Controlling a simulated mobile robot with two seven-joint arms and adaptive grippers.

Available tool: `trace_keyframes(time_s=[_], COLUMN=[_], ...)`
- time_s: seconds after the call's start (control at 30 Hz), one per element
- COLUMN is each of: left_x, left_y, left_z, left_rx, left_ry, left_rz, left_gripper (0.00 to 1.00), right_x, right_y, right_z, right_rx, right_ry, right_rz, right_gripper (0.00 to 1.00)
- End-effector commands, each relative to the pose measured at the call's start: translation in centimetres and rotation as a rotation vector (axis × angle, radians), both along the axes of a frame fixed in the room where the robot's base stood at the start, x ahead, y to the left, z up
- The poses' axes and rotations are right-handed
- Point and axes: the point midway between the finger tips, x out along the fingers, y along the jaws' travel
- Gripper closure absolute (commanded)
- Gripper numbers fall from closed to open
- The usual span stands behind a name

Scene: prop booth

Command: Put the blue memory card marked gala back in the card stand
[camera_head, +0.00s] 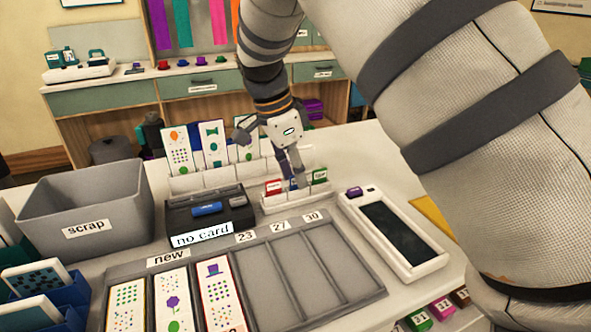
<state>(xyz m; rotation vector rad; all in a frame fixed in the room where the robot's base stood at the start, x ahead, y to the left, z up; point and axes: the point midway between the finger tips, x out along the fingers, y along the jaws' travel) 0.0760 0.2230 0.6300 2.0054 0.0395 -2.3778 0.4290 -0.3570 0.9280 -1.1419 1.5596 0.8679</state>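The white card stand (296,203) is on the table right of the reader. It holds a red card (273,187) at left and a green card (320,176) at right. A small sliver of a blue card (293,184) shows between them, just under my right gripper's (292,170) fingertips. The fingers hide most of this card, so I cannot read its mark or tell whether it is gripped or fully seated. The dark reader (186,222) shows "no card" and has a blue piece (207,208) on its top. My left gripper is out of view.
A grey scrap bin (112,220) stands at left. A grey sorting tray (345,296) is in front, with printed cards in its left slots. A white tablet device (408,262) with a purple card (354,192) is at right. Taller printed cards stand behind the reader.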

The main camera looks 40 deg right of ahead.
Motion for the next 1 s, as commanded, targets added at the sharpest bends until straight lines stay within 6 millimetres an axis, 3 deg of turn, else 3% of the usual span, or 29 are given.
trace_keyframes(time_s=[0.27, 0.7, 1.0], left_x=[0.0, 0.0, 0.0], left_y=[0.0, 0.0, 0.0], left_z=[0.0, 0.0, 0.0], left_rx=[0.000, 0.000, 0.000], left_ry=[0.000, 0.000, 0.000], left_rz=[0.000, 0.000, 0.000], left_gripper=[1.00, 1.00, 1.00], right_x=[0.1, 1.0, 0.9], right_y=[0.1, 2.7, 3.1], right_z=[0.6, 10.4, 11.6], right_rx=[-0.001, -0.001, 0.000], right_ry=[-0.003, -0.003, 0.001], right_rz=[0.001, 0.002, 0.000], right_gripper=[0.72, 0.72, 0.72])
